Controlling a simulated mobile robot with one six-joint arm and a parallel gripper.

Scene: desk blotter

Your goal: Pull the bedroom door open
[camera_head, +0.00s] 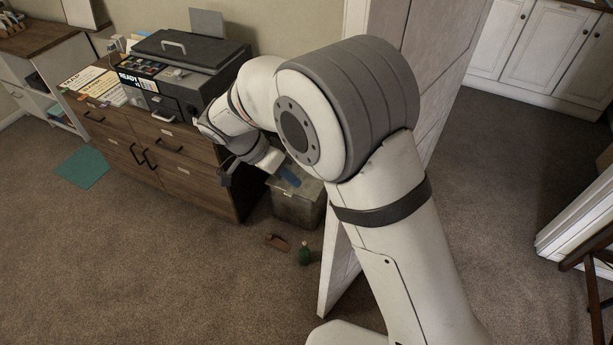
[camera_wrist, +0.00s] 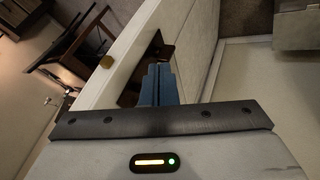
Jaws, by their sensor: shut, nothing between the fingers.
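The white panelled door (camera_head: 342,262) stands edge-on behind my arm in the head view, with floor visible on both sides of it. In the wrist view, its face (camera_wrist: 195,35) and long pale edge run diagonally. A gold round knob (camera_wrist: 106,61) shows at the left of that edge. A dark brown fitting (camera_wrist: 165,49) shows on the near face, partly hidden by my fingers. My gripper (camera_wrist: 158,72) has its blue fingers together and empty, over the door face beside the fitting. In the head view the gripper (camera_head: 289,176) is left of the door; contact cannot be told.
A wooden cabinet (camera_head: 180,172) with a printer (camera_head: 188,65) stands at left. A grey bin (camera_head: 298,205) is beside it. A green bottle (camera_head: 305,254) and a brown object (camera_head: 277,242) lie near the door's foot. Open carpet is at left; white cupboards (camera_head: 535,45) are at right.

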